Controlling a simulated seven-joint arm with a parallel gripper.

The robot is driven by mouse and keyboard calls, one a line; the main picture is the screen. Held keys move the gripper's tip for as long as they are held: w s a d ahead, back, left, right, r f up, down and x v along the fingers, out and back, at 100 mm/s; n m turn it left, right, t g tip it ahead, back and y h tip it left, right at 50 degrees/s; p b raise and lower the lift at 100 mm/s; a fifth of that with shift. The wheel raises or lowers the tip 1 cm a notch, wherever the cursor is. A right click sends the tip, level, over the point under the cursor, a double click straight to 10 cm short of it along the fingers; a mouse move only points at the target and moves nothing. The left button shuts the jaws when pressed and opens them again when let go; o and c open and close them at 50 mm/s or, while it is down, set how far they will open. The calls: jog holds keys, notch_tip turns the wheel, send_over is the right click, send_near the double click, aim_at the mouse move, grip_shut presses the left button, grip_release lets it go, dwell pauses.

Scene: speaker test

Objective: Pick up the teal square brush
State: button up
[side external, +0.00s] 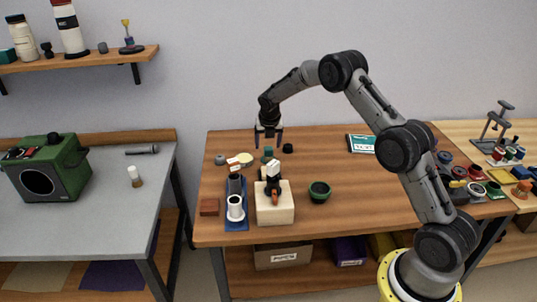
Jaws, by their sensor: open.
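My gripper (268,144) hangs fingers-down over the back left part of the wooden table. Its two fingers are apart, with nothing visible between them. A small dark teal piece (267,153) stands on the table just below the fingers. It may be the teal square brush, but it is too small here to tell its shape or bristles. I cannot tell whether the fingers are level with it or above it.
A small black cylinder (288,148) stands right of the teal piece. A yellow disc (245,158) and a grey round piece (220,160) lie left. In front are a blue tray (236,224), a pale block (275,211) and a green bowl (319,192). The table's centre is clear.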

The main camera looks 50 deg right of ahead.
aim_at(268, 148)
jog(key=x, duration=0.5)
jog(key=shift+d, duration=0.3)
grip_shut()
